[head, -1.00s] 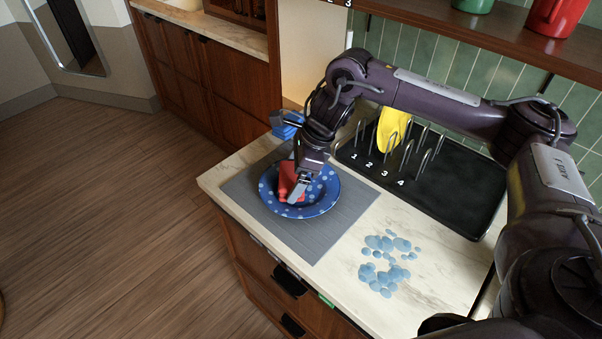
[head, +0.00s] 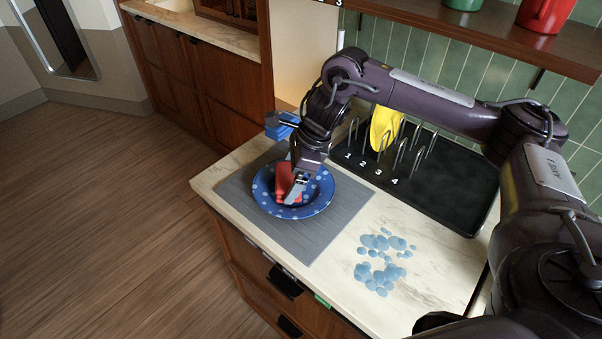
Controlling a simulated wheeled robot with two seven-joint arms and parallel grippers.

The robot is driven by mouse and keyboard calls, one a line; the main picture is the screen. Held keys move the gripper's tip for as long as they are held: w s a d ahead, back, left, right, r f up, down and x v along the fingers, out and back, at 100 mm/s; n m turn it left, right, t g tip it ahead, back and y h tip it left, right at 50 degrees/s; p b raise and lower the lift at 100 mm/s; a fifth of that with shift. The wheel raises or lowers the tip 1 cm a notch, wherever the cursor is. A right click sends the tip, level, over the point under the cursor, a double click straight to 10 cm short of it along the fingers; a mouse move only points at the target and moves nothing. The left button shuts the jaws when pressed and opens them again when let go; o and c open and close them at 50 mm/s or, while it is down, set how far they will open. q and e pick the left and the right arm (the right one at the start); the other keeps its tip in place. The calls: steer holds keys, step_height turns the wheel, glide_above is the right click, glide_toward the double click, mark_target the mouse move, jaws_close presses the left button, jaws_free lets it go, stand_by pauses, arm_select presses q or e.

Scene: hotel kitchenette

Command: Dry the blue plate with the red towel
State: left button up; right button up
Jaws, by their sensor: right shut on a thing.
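The blue plate (head: 322,190) with pale dots lies on a grey mat (head: 325,232) on the counter. The red towel (head: 283,181) is bunched on the plate's middle. My right gripper (head: 293,190) points down over the plate and is shut on the red towel, holding it at the plate's surface. The gripper and wrist hide part of the towel and the plate's far side. My left gripper is not in view.
A black rack (head: 440,195) with wire dividers numbered 1 to 4 holds a yellow item (head: 384,127). Blue puddles (head: 381,262) lie on the counter (head: 340,285) to the right. A blue object (head: 280,124) sits behind the mat. A shelf (head: 470,25) overhangs the back.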

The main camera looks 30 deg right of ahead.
mark_target(306, 189)
steer(key=shift+w+a, duration=0.15)
steer(key=shift+a, duration=0.2)
steer(key=shift+s+d+r, duration=0.1)
steer(key=shift+s+d, duration=0.25)
steer(key=shift+d, duration=0.25)
steer(key=shift+s+d+f, duration=0.1)
steer(key=shift+s+d, duration=0.2)
steer(key=shift+d, duration=0.35)
steer(key=shift+s+d+r, duration=0.1)
steer(key=shift+s+d, duration=0.25)
steer(key=shift+d, duration=0.25)
steer(key=shift+w+a, duration=0.55)
steer(key=shift+a, duration=0.4)
steer(key=shift+w+a, duration=0.5)
steer(key=shift+a, duration=0.4)
steer(key=shift+s+d+b, duration=0.25)
steer(key=shift+s+d, duration=0.3)
steer(key=shift+d, duration=0.4)
steer(key=shift+s+d+b, duration=0.2)
steer(key=shift+s+d, duration=0.3)
steer(key=shift+d, duration=0.4)
step_height(306, 189, up, 8)
steer(key=p, duration=0.6)
steer(key=shift+r, duration=0.25)
